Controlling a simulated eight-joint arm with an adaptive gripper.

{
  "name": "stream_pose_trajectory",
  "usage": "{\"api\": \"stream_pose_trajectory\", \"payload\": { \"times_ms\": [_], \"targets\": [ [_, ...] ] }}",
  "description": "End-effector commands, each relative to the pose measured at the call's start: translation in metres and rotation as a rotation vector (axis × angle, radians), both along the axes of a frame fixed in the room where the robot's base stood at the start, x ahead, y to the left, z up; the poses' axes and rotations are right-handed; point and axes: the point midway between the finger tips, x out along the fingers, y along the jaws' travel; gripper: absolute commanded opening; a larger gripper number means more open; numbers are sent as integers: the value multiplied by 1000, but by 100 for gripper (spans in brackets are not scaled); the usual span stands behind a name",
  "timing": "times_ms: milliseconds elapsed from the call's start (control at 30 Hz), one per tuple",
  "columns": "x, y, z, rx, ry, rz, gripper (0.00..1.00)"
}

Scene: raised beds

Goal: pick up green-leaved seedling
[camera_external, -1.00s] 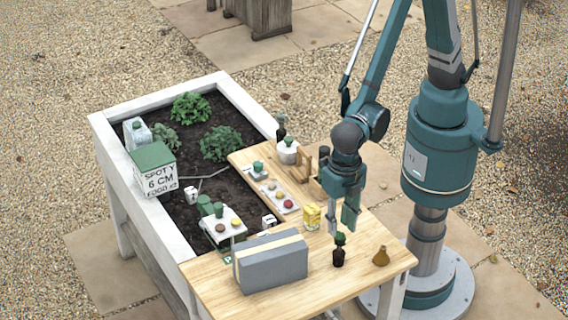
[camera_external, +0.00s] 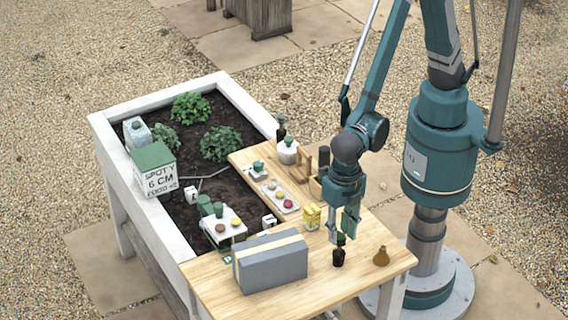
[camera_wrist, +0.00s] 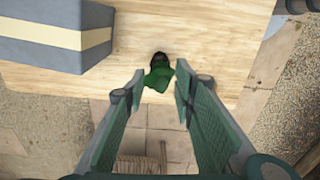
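The green-leaved seedling (camera_external: 339,256) stands upright in a small dark pot near the front edge of the wooden table. In the wrist view its green leaves (camera_wrist: 158,77) show between and just beyond my fingertips, with the dark pot partly hidden under them. My gripper (camera_external: 342,228) points down directly above the seedling and partly covers its leaves in the external view. In the wrist view my gripper (camera_wrist: 160,85) is open, its two fingers apart with nothing held between them. I cannot tell whether a finger touches the leaves.
A grey block with a cream band (camera_external: 270,265) lies left of the seedling. A brown pear-shaped item (camera_external: 381,257) stands close on its right. The table's front edge is near.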

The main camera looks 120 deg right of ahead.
Motion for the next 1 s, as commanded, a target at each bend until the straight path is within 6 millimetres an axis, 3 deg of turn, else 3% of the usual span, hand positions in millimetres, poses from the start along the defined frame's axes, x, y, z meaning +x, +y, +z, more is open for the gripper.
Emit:
{"api": "stream_pose_trajectory", "payload": {
  "times_ms": [367, 800, 1000],
  "targets": [
    [0, 0, -3, 0, 0, 0, 27],
    [0, 0, -42, 0, 0, 0, 27],
    [0, 0, -51, 0, 0, 0, 27]
  ]
}}
